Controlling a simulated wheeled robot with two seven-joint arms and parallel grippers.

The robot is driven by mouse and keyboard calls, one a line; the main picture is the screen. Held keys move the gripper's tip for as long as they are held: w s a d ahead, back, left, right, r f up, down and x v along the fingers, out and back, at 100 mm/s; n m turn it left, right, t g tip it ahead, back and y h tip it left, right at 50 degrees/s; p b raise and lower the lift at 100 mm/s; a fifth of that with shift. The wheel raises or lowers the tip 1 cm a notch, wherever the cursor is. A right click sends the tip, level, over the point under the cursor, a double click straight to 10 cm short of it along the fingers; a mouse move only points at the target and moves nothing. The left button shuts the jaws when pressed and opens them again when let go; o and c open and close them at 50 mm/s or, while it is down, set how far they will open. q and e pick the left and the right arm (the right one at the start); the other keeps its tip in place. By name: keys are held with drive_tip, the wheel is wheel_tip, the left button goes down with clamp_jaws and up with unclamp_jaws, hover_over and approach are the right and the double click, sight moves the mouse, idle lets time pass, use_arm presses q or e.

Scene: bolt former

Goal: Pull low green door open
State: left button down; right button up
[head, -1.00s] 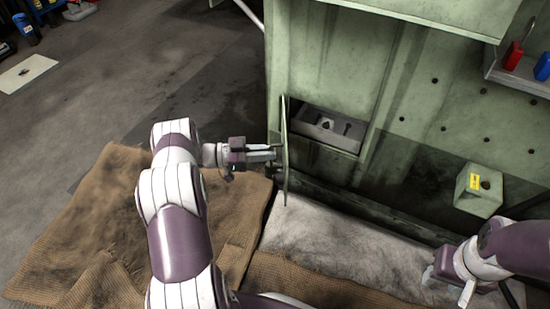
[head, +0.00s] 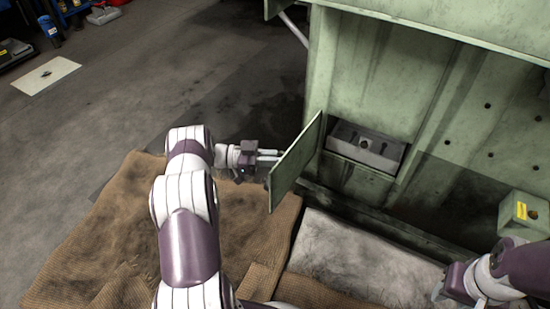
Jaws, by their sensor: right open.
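My right gripper (head: 442,286) is open and empty at the lower right, well away from the door.
The green machine wall (head: 372,75) rises behind the door. Brown matting (head: 110,235) and a pale mat (head: 345,250) cover the floor in front.

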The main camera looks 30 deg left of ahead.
use_arm(q)
drive_tip(key=shift+w+r, duration=0.25)
drive_tip(key=shift+w, duration=0.1)
drive_tip(key=c, duration=1.4)
unclamp_jaws()
drive_tip(key=shift+o, duration=1.2)
drive_tip(key=shift+w+d+f, duration=0.15)
drive_tip(key=shift+d, duration=0.05)
drive_tip(key=shift+a+f, duration=0.1)
drive_tip(key=p+v, duration=0.2)
drive_tip(key=v, duration=1)
drive_tip(key=shift+s+a, duration=0.3)
drive_tip(key=shift+s, duration=0.05)
